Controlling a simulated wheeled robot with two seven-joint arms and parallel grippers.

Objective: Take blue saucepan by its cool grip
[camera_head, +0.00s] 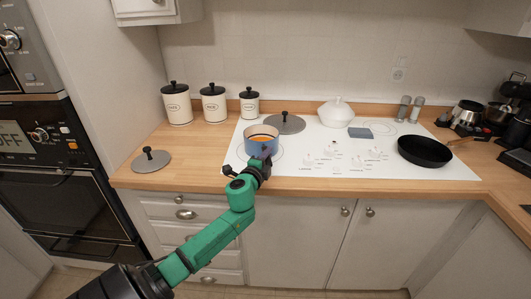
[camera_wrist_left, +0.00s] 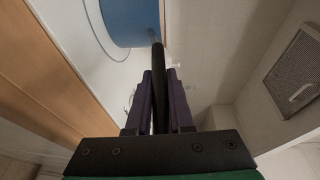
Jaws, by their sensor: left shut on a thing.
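The blue saucepan (camera_head: 262,144) stands on the left part of the white cooktop, with something orange inside. In the left wrist view the saucepan (camera_wrist_left: 130,22) is at the top, and its dark handle (camera_wrist_left: 157,62) runs down from it between my fingers. My left gripper (camera_head: 262,166) is at the near side of the saucepan. In the wrist view my left gripper (camera_wrist_left: 160,88) is shut on the handle, with a finger on each side. My right gripper is not in view.
The white cooktop (camera_head: 215,187) also carries a grey lid (camera_head: 286,123), a white lidded dish (camera_head: 336,112) and a black frying pan (camera_head: 425,150). Canisters (camera_head: 213,104) stand behind left. Another lid (camera_head: 151,160) lies on the wooden counter (camera_head: 195,150).

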